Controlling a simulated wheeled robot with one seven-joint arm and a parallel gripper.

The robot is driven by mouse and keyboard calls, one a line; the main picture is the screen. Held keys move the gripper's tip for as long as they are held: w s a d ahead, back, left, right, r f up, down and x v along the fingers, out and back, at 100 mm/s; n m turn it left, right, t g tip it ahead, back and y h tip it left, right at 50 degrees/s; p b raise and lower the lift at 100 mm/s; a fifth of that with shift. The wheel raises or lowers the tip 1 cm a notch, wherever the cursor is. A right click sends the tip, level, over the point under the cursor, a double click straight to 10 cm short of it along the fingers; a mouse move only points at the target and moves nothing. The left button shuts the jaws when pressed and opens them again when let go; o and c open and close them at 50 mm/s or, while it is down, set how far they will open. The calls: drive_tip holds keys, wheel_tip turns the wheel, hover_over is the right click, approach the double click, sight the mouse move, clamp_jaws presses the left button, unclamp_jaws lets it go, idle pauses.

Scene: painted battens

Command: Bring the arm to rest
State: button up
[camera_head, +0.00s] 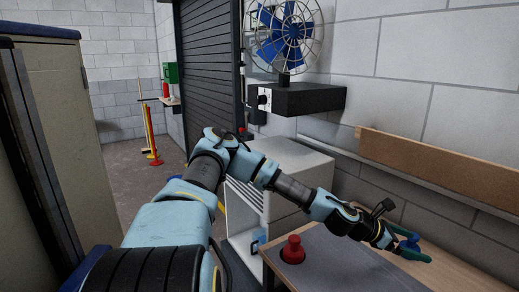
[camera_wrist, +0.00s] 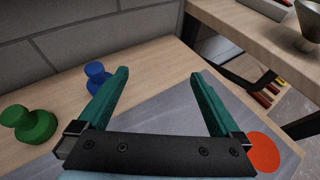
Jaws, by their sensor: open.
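My arm reaches out over the wooden table (camera_head: 440,272) in the head view. My gripper (camera_head: 420,252) is at its end, low over the table. In the wrist view my gripper (camera_wrist: 160,73) has its two green fingers spread wide apart, with only bare tabletop and grey mat (camera_wrist: 165,115) showing between them. A blue knob-shaped piece (camera_wrist: 96,74) stands just outside the left finger, partly hidden by it. A green knob-shaped piece (camera_wrist: 28,124) stands farther left.
A red knob-shaped piece (camera_head: 292,250) stands on the mat's left part. A wooden board (camera_head: 440,170) runs along the wall.

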drive_tip(key=a+f+m+y+b, duration=0.1)
drive_tip(key=a+f+m+y, duration=0.1)
drive_tip(key=a+m, duration=0.2)
drive_tip(key=a+f+m+y+b, duration=0.2)
drive_tip(key=a+f+m+y, duration=0.1)
drive_tip(key=a, duration=0.7)
drive_tip(key=a+f+m+y+b, duration=0.2)
drive_tip(key=a+m, duration=0.3)
drive_tip(key=a, duration=0.3)
drive_tip(key=shift+s+f+y, duration=0.4)
drive_tip(key=shift+f+y, duration=0.2)
drive_tip(key=shift+f, duration=0.05)
drive_tip(key=s+a+r+m+y+b, duration=0.1)
drive_tip(key=a+r+m, duration=0.1)
drive_tip(key=a, duration=0.6)
drive_tip(key=s+a+r+m+t+y+b, duration=0.1)
drive_tip(key=a+r+m+y+b, duration=0.1)
drive_tip(key=a+r, duration=0.3)
drive_tip(key=s+a+r+m+t+y+b, duration=0.1)
drive_tip(key=a+r, duration=0.3)
drive_tip(key=a, duration=0.9)
drive_tip(key=shift+r+m+y+b, duration=0.25)
drive_tip(key=shift+m+y+b, duration=0.25)
drive_tip(key=shift+m, duration=0.2)
